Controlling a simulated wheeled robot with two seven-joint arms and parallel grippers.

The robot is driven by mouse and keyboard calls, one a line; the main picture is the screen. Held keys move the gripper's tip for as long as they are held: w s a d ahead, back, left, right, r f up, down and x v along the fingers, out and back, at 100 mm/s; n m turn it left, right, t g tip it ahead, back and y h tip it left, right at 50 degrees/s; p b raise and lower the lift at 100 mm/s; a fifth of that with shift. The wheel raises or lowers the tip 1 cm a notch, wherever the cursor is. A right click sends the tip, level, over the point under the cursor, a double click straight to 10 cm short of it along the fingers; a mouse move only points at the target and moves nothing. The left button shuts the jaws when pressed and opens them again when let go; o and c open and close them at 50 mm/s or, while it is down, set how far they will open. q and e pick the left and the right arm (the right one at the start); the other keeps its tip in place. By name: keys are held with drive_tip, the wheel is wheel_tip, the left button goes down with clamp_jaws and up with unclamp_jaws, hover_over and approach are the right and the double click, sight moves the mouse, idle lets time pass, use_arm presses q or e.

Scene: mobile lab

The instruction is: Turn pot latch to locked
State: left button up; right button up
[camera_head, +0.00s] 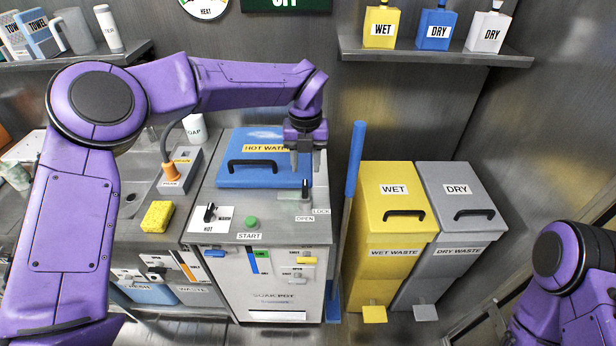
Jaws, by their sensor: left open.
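The soak pot (230,267) is a grey cabinet with a blue lid (237,176) marked HOT WATER, and the lid is down. The pot latch (305,189) is a small dark upright piece on a light plate at the lid's right front corner. The labels OPEN (304,219) and LOCK (321,211) sit just in front of it. My left gripper (306,172) points down above the latch, open, with its fingers apart. I cannot tell whether a finger touches the latch. My right arm shows at the lower right; its gripper is out of view.
A blue pole (354,160) stands close to the pot's right side. Yellow wet (395,240) and grey dry (455,235) waste bins stand further right. A yellow sponge (157,216) lies on the counter at left. Bottles stand on the upper right shelf (440,55).

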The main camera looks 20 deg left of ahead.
sight(305, 186)
use_arm(q)
drive_tip(key=f, duration=0.3)
drive_tip(key=f+p, duration=0.1)
drive_tip(key=f, duration=0.2)
drive_tip(key=shift+w+a+f, duration=0.1)
drive_tip(key=shift+a+f, duration=0.1)
drive_tip(key=shift+f, duration=0.15)
drive_tip(key=shift+d+f, duration=0.1)
drive_tip(key=shift+f, duration=0.2)
clamp_jaws()
